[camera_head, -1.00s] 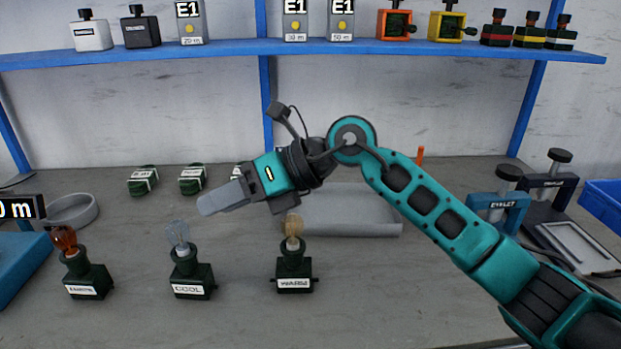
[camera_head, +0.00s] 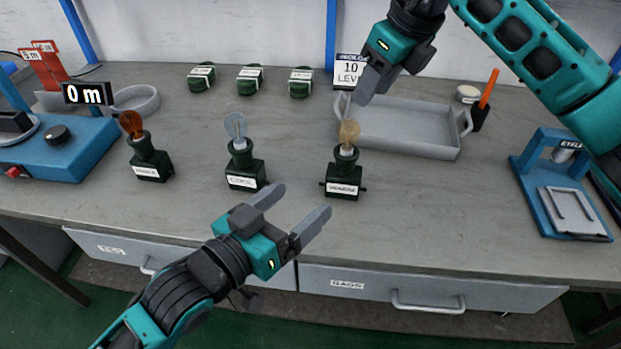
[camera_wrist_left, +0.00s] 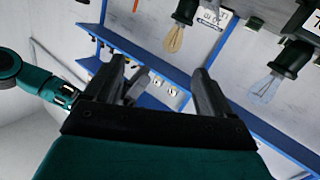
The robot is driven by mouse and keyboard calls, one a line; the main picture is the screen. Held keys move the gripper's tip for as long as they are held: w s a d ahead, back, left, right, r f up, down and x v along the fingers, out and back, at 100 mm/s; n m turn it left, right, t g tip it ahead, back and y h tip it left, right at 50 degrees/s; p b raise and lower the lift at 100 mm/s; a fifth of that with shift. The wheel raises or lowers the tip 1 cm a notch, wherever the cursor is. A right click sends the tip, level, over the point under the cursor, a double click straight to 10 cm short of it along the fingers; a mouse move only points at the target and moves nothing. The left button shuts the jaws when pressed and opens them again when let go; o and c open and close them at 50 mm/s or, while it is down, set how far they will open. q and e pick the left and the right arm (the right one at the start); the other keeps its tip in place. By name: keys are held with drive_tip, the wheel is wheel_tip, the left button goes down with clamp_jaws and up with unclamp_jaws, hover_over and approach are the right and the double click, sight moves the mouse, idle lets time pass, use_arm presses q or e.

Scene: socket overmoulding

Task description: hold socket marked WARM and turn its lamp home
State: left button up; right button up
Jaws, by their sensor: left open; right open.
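The socket marked WARM (camera_head: 343,178) is a dark green block with side lugs, standing upright on the bench. Its amber-tinted lamp (camera_head: 348,136) sits upright in its top. My left gripper (camera_head: 300,202) is open and empty, in front of and left of this socket, its fingers pointing towards it. In the left wrist view, where the scene is turned over, the amber lamp (camera_wrist_left: 174,39) shows beyond the open left fingers (camera_wrist_left: 160,70). My right gripper (camera_head: 371,88) is open, behind and above the lamp, apart from it.
The COOL socket (camera_head: 245,174) with a clear lamp (camera_head: 236,127) and another socket (camera_head: 150,163) with an orange lamp stand to the left. A grey tray (camera_head: 410,152) lies behind WARM. A blue press (camera_head: 545,170) stands at right. Bench is clear in front of the sockets.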

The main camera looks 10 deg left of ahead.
use_arm(q)
drive_tip(key=w, duration=0.3)
drive_tip(key=m+h, duration=0.1)
drive_tip(key=m, duration=0.1)
approach(352, 148)
wheel_tip(352, 148, down, 3)
drive_tip(key=a, duration=0.1)
drive_tip(key=shift+t, duration=0.3)
drive_tip(key=x, duration=1.3)
drive_tip(key=shift+w+a+r, duration=0.1)
drive_tip(key=shift+a, duration=0.1)
drive_tip(key=shift+c, duration=0.5)
